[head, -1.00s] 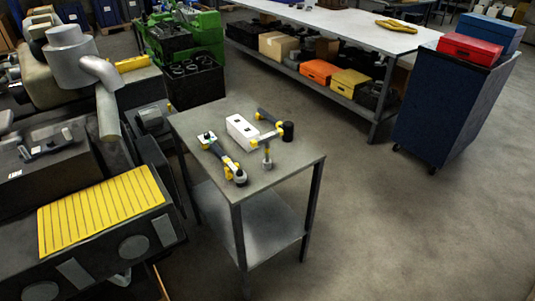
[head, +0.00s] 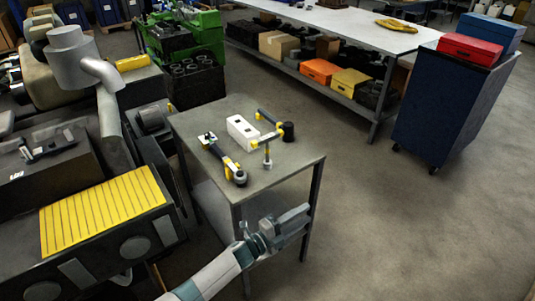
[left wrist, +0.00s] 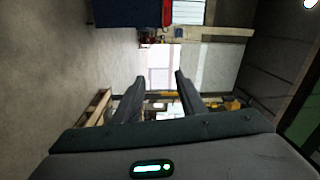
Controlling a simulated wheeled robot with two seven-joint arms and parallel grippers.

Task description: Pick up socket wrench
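Several hand tools lie on a small grey metal table (head: 205,112). A longer tool with a grey and yellow body and a round dark end (head: 240,177) lies at the left. My left gripper (head: 298,215) is in front of the table's front edge, apart from the tools. In the left wrist view its fingers (left wrist: 155,82) are spread with nothing held. My right gripper is out of view.
A white block (head: 242,131) lies between the tools. An engine with a yellow ribbed cover (head: 102,212) stands close at the left. A blue cabinet (head: 445,105) and a long workbench (head: 340,22) stand behind. The floor at right is clear.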

